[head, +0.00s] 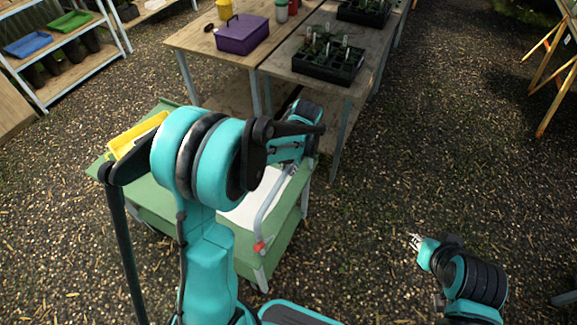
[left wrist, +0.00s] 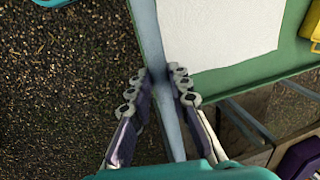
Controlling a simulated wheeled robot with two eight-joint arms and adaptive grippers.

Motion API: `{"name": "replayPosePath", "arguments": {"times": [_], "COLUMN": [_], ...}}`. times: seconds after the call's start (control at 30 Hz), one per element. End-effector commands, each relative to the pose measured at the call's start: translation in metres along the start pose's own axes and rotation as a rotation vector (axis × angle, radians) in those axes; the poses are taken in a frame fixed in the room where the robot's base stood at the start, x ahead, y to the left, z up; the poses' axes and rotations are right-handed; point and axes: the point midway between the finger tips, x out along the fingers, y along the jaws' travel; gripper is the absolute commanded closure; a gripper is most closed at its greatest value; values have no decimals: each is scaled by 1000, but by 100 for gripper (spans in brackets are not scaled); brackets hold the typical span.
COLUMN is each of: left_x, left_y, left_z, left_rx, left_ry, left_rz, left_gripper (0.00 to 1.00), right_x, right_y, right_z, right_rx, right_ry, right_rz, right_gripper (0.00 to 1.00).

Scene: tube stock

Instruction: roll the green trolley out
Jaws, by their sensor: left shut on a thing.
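The green trolley (head: 284,236) stands in front of the wooden tables, partly hidden behind my left arm. Its green top edge also shows in the left wrist view (left wrist: 236,78). A grey handle bar (head: 266,207) with a red end runs along its right side. My left gripper (left wrist: 163,88) is shut on this handle bar (left wrist: 148,35), with a finger on each side. In the head view my own arm hides most of that grip. My right gripper (head: 414,241) is low over the gravel at the right, apart from the trolley; its opening is too small to judge.
A white sheet (head: 240,212) and a yellow tray (head: 138,134) lie on the trolley top. The wooden tables (head: 215,72) stand close behind it, with a purple box (head: 243,36) and plant trays (head: 327,60). Gravel is open to the right, up to an easel-like wooden frame (head: 548,95).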

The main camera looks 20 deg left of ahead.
Motion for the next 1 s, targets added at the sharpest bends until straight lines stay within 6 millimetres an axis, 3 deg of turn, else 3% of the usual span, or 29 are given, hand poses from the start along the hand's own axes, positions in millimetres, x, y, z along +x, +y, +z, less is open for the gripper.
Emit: {"name": "replayPosePath", "arguments": {"times": [0.03,0.07,0.13,0.43,0.57,1.0], "left_x": [0,0,0,0,-10,-98], "left_y": [0,0,0,0,0,0], "left_z": [1,1,1,0,0,0], "left_rx": [0,0,0,0,0,1], "left_ry": [-2,-2,-1,0,0,0], "left_rz": [1,1,1,0,0,1], "left_gripper": [100,79,61,61,61,61], "right_x": [0,0,0,0,0,0], "right_y": [0,0,0,0,0,0], "right_z": [0,0,0,0,0,0], "right_rx": [0,0,0,0,0,0], "right_ry": [0,0,0,0,0,0], "right_rz": [0,0,0,0,0,0], "right_gripper": [74,74,74,74,74,74]}}
